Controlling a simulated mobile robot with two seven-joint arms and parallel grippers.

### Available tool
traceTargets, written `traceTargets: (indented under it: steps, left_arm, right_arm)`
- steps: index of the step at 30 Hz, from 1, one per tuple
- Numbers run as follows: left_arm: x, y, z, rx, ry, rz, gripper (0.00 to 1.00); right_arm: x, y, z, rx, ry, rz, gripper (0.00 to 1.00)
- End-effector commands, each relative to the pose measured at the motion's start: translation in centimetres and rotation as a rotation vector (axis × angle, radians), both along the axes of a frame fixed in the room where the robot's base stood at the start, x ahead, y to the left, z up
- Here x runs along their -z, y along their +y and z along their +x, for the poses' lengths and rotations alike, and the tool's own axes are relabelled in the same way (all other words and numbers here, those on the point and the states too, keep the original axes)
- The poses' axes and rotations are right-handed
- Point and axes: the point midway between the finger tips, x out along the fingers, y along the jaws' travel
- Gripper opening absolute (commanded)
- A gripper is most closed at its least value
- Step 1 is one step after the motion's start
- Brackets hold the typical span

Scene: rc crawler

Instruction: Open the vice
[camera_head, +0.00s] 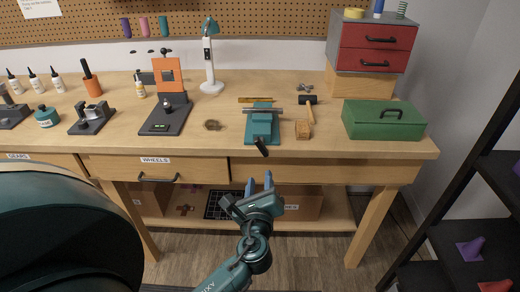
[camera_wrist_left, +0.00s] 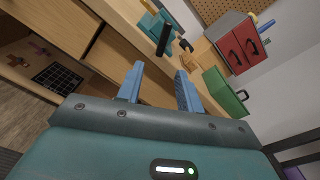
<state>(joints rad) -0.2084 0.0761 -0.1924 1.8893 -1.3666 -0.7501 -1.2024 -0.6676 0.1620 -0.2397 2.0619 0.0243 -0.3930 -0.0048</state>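The teal vice (camera_head: 262,125) stands on the workbench near its front edge, with grey jaw parts on top. Its dark handle (camera_head: 261,146) points toward the front edge. I cannot tell how far apart the jaws are. My left gripper (camera_head: 259,183) is in front of the bench and below the vice, apart from the handle. Its two blue fingers are spread with nothing between them. In the left wrist view the vice (camera_wrist_left: 151,22) and its dark handle (camera_wrist_left: 164,39) show beyond the open fingers (camera_wrist_left: 160,84). My right gripper is not in view.
The workbench (camera_head: 350,153) has a front edge and a drawer labelled WHEELS (camera_head: 157,170) near my gripper.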

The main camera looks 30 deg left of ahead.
Motion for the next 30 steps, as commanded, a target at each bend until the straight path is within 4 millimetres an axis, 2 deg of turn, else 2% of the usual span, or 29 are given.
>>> traceTargets:
  steps: [3,8,21,30]
  left_arm:
    - [-1.0,0.5,0.5,-0.02,-0.005,0.073,0.36]
    - [-1.3,1.4,2.0,-0.02,-0.007,0.081,0.36]
    - [-1.2,6.0,9.4,-0.021,-0.007,0.076,0.36]
    - [-1.0,7.2,11.4,-0.018,-0.006,0.074,0.36]
  right_arm:
    - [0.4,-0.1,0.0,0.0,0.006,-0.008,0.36]
    - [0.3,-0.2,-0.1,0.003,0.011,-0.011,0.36]
    - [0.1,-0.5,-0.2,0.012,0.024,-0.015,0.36]
    - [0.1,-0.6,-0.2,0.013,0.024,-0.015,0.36]
